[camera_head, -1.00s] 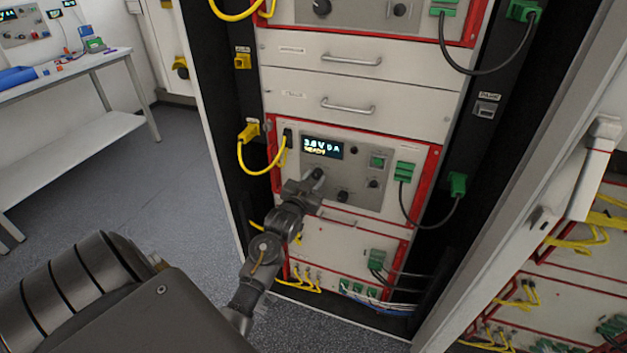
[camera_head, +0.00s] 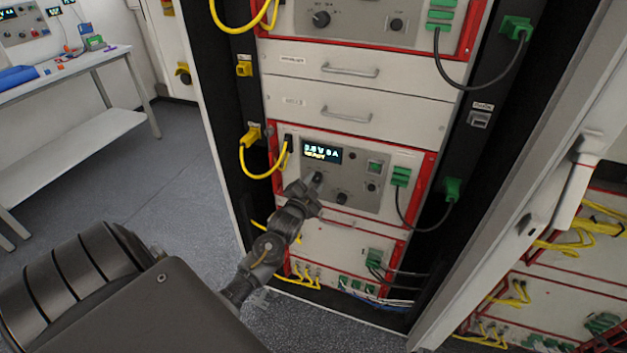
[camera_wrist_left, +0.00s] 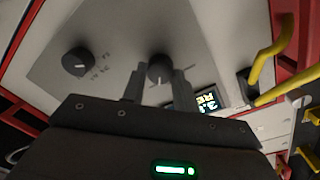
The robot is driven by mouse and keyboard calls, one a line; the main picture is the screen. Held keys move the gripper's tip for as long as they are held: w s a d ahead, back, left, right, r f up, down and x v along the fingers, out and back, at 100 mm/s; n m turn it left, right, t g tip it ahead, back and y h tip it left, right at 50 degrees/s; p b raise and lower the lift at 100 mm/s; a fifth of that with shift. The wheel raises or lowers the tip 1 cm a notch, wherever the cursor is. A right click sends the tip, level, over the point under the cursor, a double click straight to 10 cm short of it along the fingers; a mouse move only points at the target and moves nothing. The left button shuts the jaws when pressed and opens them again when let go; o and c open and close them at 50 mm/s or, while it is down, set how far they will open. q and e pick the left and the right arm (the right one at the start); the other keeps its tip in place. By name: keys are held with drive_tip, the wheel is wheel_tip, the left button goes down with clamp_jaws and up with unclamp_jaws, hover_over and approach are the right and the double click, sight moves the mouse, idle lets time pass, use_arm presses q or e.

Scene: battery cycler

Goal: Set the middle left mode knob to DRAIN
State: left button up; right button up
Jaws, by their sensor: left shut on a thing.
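The mode knob is a round dark knob with a pale pointer line (camera_wrist_left: 160,68) on the grey panel of the middle unit. My left gripper (camera_wrist_left: 158,82) is shut on this knob, one finger on each side of it, in the left wrist view. In the head view the gripper (camera_head: 310,186) reaches the panel just below the lit display (camera_head: 321,152), and it mostly hides the knob. The small labels around the knob are too blurred to read. My right gripper is not in view.
A second dark knob (camera_wrist_left: 76,61) sits beside it on the same panel. Yellow cables (camera_head: 262,172) plug in left of the unit, and a green-plugged dark cable (camera_head: 412,222) hangs at its right. The open rack door (camera_head: 520,200) stands at the right.

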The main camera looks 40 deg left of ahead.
use_arm(q)
drive_tip(key=shift+m, duration=0.5)
drive_tip(key=o, duration=1)
drive_tip(key=b+v, duration=0.1)
drive_tip(key=v, duration=0.9)
drive_tip(key=shift+s+d, duration=0.15)
drive_tip(key=shift+s, duration=0.25)
